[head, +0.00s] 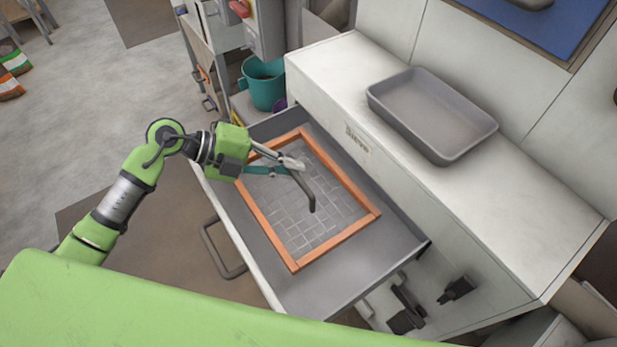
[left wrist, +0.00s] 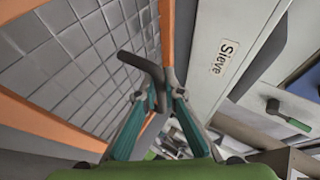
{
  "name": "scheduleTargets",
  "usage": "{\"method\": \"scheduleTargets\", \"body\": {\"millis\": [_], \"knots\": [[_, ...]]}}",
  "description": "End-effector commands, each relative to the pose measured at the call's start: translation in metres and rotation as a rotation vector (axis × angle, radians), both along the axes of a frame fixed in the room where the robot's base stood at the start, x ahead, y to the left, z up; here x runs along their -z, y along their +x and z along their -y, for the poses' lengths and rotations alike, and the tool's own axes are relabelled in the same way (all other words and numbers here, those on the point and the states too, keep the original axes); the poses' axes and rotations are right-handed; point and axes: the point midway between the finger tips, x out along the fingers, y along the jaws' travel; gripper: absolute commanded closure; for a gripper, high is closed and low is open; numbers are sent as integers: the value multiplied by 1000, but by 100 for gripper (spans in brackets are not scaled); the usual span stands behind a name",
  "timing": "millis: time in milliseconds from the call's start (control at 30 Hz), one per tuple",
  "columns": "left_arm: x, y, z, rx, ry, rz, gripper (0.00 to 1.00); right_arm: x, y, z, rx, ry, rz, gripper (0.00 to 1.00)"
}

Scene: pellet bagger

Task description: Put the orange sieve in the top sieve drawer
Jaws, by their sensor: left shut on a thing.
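The orange sieve (head: 337,245), a rectangular orange frame with grey mesh, is inside the open drawer (head: 335,290); I cannot tell whether it rests on the drawer's floor. My left gripper (head: 292,165) reaches over the sieve from the left. It is shut on a dark grey bent handle (head: 306,195) above the mesh; how the handle joins the sieve is unclear. In the left wrist view, the handle (left wrist: 140,65) sits between the fingertips (left wrist: 160,95), with mesh and orange frame behind. My right gripper is not in view.
The white cabinet face with the "Sieve" label (head: 357,140) stands above the drawer's right side. A grey tray (head: 432,115) lies on the cabinet top. A teal bucket (head: 264,90) stands behind the drawer. The drawer pull (head: 215,250) sticks out at left. Dark fittings (head: 455,290) jut out at lower right.

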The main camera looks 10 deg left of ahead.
Motion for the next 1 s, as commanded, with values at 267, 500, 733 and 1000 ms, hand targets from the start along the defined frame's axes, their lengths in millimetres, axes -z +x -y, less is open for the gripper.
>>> {"method": "scheduleTargets", "body": {"millis": [267, 500, 733, 1000], "knots": [[26, 1, 3, 1, -4, 3, 100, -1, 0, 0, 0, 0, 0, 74], [24, 13, 40, 1, -6, 4, 100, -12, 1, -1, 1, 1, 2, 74], [39, 13, 38, 0, -2, 2, 100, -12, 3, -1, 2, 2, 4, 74], [42, 13, 38, 0, -1, 1, 87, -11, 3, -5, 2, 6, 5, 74]]}}
